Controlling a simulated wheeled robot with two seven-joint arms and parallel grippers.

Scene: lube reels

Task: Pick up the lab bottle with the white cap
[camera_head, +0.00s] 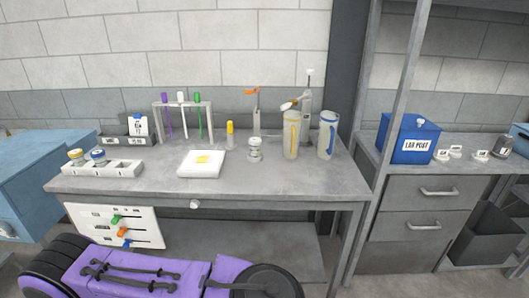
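A small clear jar with a pale, whitish lid (254,149) stands upright near the middle of the grey bench (290,180). A rack (211,122) behind it to the left holds tubes with a purple, a white and a green cap; the white-capped tube (181,98) is the middle one. I cannot tell for certain which item is the white-capped lab bottle. Neither of my grippers is in view.
A white tray (187,172) with a yellow item lies left of the jar. A yellow-capped tube (230,134) and two tall pitchers (291,137) (327,137) stand nearby. A blue box (409,141) and dark jar (502,147) are on the right counter. The bench front is mostly clear.

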